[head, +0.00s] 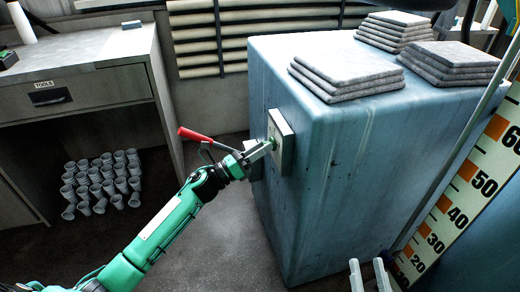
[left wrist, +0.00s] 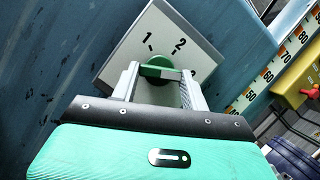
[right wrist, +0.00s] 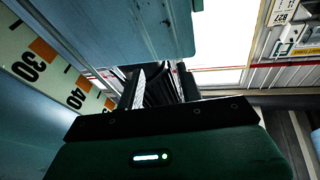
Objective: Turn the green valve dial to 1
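The green valve dial (left wrist: 155,66) sits on a pale square plate (left wrist: 198,62) marked 1 and 2 in the left wrist view. I cannot tell which number the dial points to. In the head view the plate (head: 284,150) is on the left face of a blue-grey block, and the dial is mostly hidden by my gripper. My left gripper (head: 268,147) is at the dial. Its fingers (left wrist: 160,76) stand apart on either side of the dial, and whether they touch it is unclear. My right gripper (head: 369,268) is open and empty, low in front of the block.
The large block (head: 350,150) carries stacks of grey slabs (head: 345,70) on top. A red-handled lever (head: 196,136) shows just behind my left wrist. A numbered scale board (head: 470,190) stands at right. A desk (head: 85,75) with grey cups (head: 100,180) beneath is at left.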

